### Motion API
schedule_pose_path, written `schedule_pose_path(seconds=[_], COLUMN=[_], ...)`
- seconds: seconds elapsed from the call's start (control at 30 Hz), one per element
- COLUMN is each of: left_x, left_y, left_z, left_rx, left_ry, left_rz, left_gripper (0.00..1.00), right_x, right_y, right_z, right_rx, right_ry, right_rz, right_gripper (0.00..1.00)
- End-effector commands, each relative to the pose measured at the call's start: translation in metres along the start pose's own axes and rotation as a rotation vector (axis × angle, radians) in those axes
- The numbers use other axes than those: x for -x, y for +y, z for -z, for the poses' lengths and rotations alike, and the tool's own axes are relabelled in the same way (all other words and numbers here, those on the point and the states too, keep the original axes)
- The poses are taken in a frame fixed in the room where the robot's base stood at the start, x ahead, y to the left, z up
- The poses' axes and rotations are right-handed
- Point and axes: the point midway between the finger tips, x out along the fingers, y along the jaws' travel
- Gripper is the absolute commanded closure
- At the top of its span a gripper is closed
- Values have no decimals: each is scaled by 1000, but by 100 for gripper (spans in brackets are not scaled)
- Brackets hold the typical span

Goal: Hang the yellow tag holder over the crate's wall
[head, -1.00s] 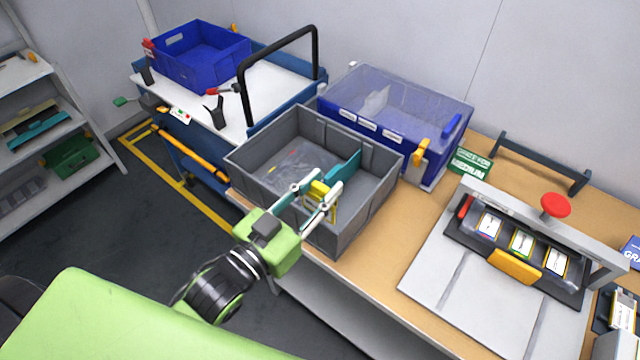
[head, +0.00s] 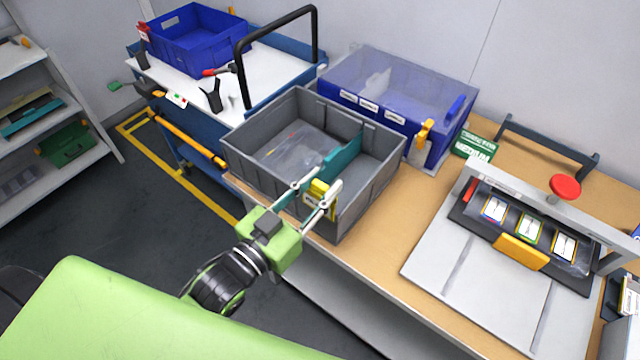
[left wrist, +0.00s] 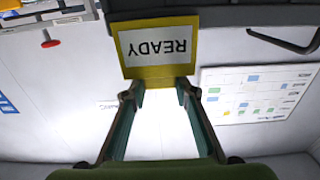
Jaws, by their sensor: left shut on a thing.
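My left gripper (head: 313,193) is shut on the yellow tag holder (head: 320,186). It holds the holder at the near wall of the grey crate (head: 375,192), close to the crate's front corner. In the left wrist view the holder (left wrist: 158,72) is between the fingertips, its white "READY" card upside down. A grey edge, probably the crate's rim, shows beside the card there. I cannot tell whether the holder straddles the wall or rests on it. A teal divider stands inside the crate. My right gripper is not in view.
A blue lidded box (head: 395,105) stands just behind the crate. A grey press with a red knob (head: 565,187) fills the right of the wooden bench. A trolley with a black handle (head: 238,75) is at the back left. Open floor lies left of the bench.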

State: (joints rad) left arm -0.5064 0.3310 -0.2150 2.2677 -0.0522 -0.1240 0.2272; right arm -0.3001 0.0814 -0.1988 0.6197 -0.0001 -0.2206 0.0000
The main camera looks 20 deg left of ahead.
Motion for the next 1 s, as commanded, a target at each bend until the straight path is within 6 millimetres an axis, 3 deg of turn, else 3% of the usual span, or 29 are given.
schedule_pose_path(seconds=[1.0], left_x=[0], left_y=[0], left_z=[0], left_rx=[0], left_ry=[1], left_rz=[0], left_gripper=[88], right_x=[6], right_y=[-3], right_z=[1], right_rx=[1], right_ry=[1], right_rz=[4], right_gripper=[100])
